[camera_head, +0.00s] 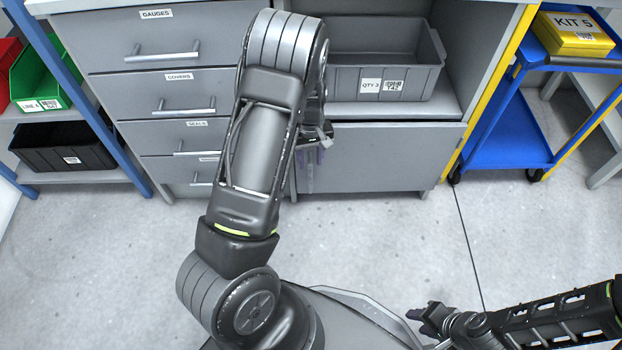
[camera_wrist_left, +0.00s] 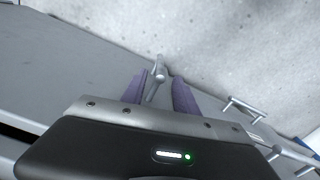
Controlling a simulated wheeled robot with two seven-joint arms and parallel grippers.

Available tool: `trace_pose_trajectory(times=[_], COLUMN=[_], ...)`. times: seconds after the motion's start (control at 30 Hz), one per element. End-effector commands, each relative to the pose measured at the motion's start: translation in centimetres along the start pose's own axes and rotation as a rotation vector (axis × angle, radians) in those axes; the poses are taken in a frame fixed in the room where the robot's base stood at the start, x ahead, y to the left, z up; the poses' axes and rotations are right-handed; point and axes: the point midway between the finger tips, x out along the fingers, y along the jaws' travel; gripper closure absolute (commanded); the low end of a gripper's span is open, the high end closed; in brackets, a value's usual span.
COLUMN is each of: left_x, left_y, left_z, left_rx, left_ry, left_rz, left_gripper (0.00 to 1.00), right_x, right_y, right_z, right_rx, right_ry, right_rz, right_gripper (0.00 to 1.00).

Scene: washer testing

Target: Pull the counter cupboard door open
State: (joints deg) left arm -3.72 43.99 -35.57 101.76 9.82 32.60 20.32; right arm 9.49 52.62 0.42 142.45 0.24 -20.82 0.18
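The counter cupboard door (camera_head: 395,158) is a plain grey panel below the open shelf of the counter. It looks closed, flush with the front. My left gripper (camera_head: 312,165) is at the door's left side, partly hidden behind my left arm. In the left wrist view, a metal bar handle (camera_wrist_left: 158,73) lies between the two purple fingers of the left gripper (camera_wrist_left: 160,90). The fingers stand apart, with a visible gap between the bar and the right finger. The door surface (camera_wrist_left: 80,70) fills the left. My right gripper (camera_head: 428,318) is low at the right, away from the counter; its opening is unclear.
Drawers (camera_head: 165,95) with bar handles are left of the cupboard. A grey bin (camera_head: 410,85) sits on the shelf above the door. A blue cart (camera_head: 505,130) stands at the right, a rack with bins (camera_head: 65,145) at the left. The floor (camera_head: 400,240) before the door is clear.

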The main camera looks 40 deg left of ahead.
Motion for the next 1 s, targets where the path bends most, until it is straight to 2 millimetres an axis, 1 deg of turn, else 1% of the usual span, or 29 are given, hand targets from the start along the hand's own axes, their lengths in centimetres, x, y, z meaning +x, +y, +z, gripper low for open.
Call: trace_pose_trajectory(times=[0.03, 0.3, 0.4, 0.5, 0.63, 0.9, 1.0], left_x=[1.3, 6.7, 8.2, 9.2, 9.8, 9.8, 9.8], left_y=[-0.1, -0.1, -0.1, -0.1, 0.0, 0.0, 0.0], left_z=[0.0, 0.1, 0.0, 0.0, 0.0, 0.0, 0.0], left_rx=[-0.001, 0.000, 0.001, 0.000, 0.001, 0.001, 0.001], left_ry=[-0.001, -0.002, 0.000, -0.001, 0.000, 0.000, 0.000], left_rz=[-0.001, -0.002, -0.001, -0.001, 0.000, 0.000, 0.000], left_gripper=[0.64, 0.64, 0.64, 0.64, 0.64, 0.64, 0.72], right_x=[0.7, 3.0, 3.6, 4.0, 4.2, 4.1, 4.1], right_y=[0.3, 1.1, 1.3, 1.4, 1.5, 1.5, 1.5], right_z=[-0.1, -0.4, -0.5, -0.6, -0.7, -0.7, -0.7], right_rx=[0.002, 0.005, 0.005, 0.005, 0.005, 0.005, 0.005], right_ry=[0.003, 0.016, 0.020, 0.023, 0.024, 0.025, 0.024], right_rz=[0.001, 0.003, 0.003, 0.003, 0.003, 0.003, 0.003], right_gripper=[0.64, 0.64, 0.64, 0.64, 0.64, 0.64, 0.64])
